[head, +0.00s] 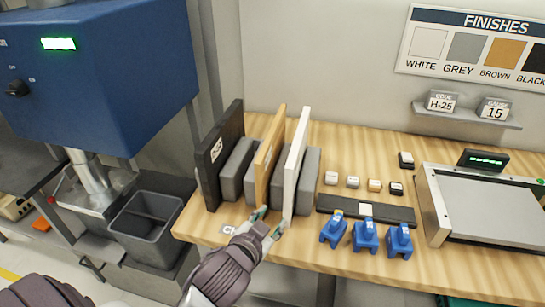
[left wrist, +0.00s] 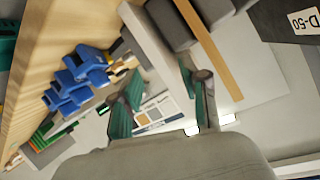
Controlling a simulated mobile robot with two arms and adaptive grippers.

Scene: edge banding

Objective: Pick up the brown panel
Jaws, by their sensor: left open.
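The brown panel (head: 268,158) stands upright on edge in a row of panels and grey blocks on the wooden bench. In the left wrist view it shows as a thin tan strip (left wrist: 211,50). The white panel (head: 296,163) stands upright just right of it. My left gripper (head: 267,222) is open and empty at the front ends of these panels. In the left wrist view its green-tipped fingers (left wrist: 160,105) are spread, with the white panel (left wrist: 150,36) running toward the gap between them and the brown strip beyond one finger.
A black panel (head: 210,170) stands at the row's left end, with grey blocks (head: 236,170) between panels. Right are small sample blocks (head: 353,181), blue clamp-like items (head: 365,236) and a grey-topped device (head: 485,206). A dark bin (head: 145,225) stands left of the bench.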

